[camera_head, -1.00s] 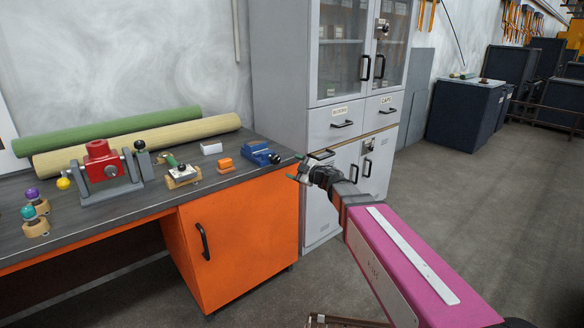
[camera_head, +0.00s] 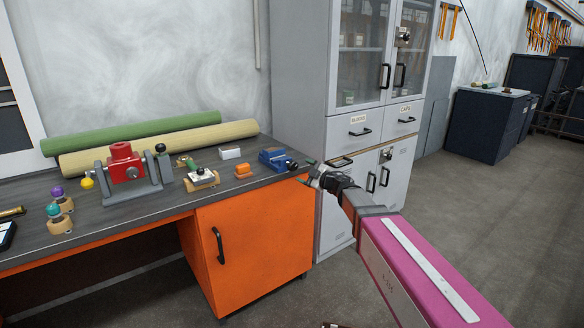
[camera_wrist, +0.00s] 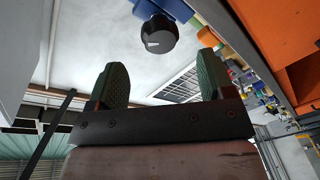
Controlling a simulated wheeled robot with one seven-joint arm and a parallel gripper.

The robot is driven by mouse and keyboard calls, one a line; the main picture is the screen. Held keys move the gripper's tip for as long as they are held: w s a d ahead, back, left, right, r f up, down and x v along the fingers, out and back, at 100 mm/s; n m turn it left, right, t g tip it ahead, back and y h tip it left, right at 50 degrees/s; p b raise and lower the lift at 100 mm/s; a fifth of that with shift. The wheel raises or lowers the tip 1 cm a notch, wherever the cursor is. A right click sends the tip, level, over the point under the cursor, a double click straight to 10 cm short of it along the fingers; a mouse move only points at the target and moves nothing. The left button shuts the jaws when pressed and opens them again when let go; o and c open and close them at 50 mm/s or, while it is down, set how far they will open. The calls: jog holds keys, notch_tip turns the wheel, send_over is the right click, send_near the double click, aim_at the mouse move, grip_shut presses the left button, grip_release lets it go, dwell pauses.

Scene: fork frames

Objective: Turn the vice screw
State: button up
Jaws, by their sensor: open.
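The small blue vice (camera_head: 272,157) sits at the right end of the grey workbench. Its black round screw knob (camera_head: 293,165) faces right, toward my gripper (camera_head: 309,172), which is just off the bench's right edge. In the wrist view the knob (camera_wrist: 159,36) shows large, with part of the blue vice (camera_wrist: 180,9) behind it. My gripper (camera_wrist: 162,75) is open, with its green-padded fingers spread to either side of the knob's line. The knob appears just ahead of the fingertips, and I see no contact. Nothing is held.
An orange block (camera_head: 243,171), a white box (camera_head: 230,153) and a red device on a grey stand (camera_head: 125,163) stand left of the vice. Green and cream rolls (camera_head: 160,145) lie behind. A grey cabinet (camera_head: 345,125) stands close behind my arm. The floor at right is clear.

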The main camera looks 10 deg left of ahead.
aim_at(295, 167)
jog(key=x, duration=0.7)
jog(key=shift+w+a, duration=0.2)
jog(key=c, duration=0.9)
